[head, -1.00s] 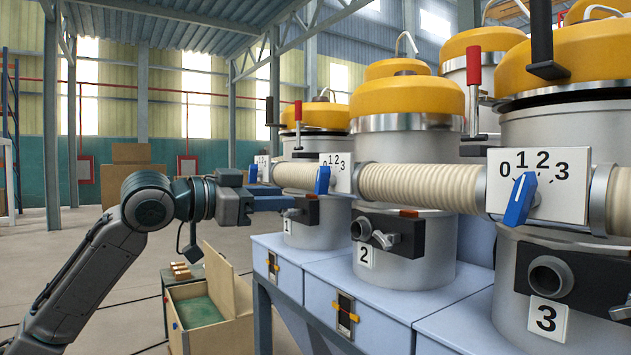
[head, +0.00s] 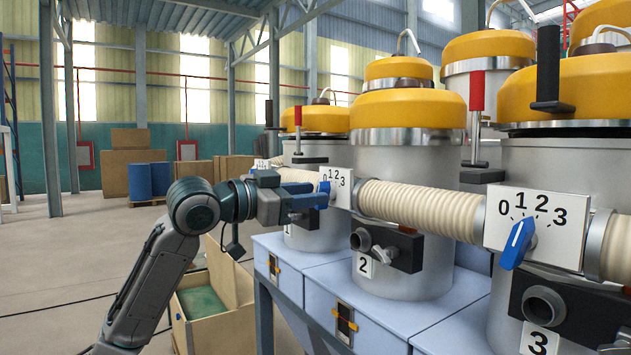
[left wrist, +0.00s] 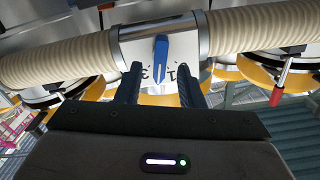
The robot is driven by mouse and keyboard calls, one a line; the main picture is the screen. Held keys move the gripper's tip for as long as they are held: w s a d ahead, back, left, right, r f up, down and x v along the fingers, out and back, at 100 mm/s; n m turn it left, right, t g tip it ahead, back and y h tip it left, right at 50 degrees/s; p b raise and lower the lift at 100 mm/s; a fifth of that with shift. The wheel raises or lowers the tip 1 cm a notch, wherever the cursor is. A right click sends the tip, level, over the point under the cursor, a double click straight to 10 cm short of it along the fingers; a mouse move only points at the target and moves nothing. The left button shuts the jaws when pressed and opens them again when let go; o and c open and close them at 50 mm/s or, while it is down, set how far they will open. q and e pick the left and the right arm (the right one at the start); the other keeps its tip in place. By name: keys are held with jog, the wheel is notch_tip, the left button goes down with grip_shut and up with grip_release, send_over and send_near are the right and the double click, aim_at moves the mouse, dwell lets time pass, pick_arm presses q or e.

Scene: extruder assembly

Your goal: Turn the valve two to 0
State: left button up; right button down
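Valve two is the white dial plate (head: 340,187) marked 0 to 3 on the pipe beside barrel 2. Its blue handle (head: 324,194) is partly hidden by my left gripper (head: 314,196) in the head view. In the left wrist view the dial appears upside down, and the blue handle (left wrist: 161,54) lies between the marks 3 and 1. My left gripper (left wrist: 160,73) is open there, one finger on each side of the handle, with gaps visible. I cannot tell which number the handle points to. My right gripper is not in view.
A second dial (head: 538,222) with a blue handle stands at the right, near barrel 3. Ribbed cream pipes (head: 412,204) join the valves. Blue-grey cabinets (head: 400,308) stand below the barrels. An open wooden box (head: 226,325) is on the floor, with open floor to the left.

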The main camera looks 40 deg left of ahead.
pick_arm(q)
jog(key=shift+p+x, duration=0.4)
jog(key=shift+x, duration=0.65)
grip_shut()
jog(key=shift+w+a+n+p, duration=0.15)
jog(key=shift+n+p, duration=0.25)
jog(key=shift+n, duration=2.5)
jog(key=shift+a+n+p, duration=0.15)
jog(key=shift+n+p, duration=0.2)
jog(key=shift+n, duration=2.55)
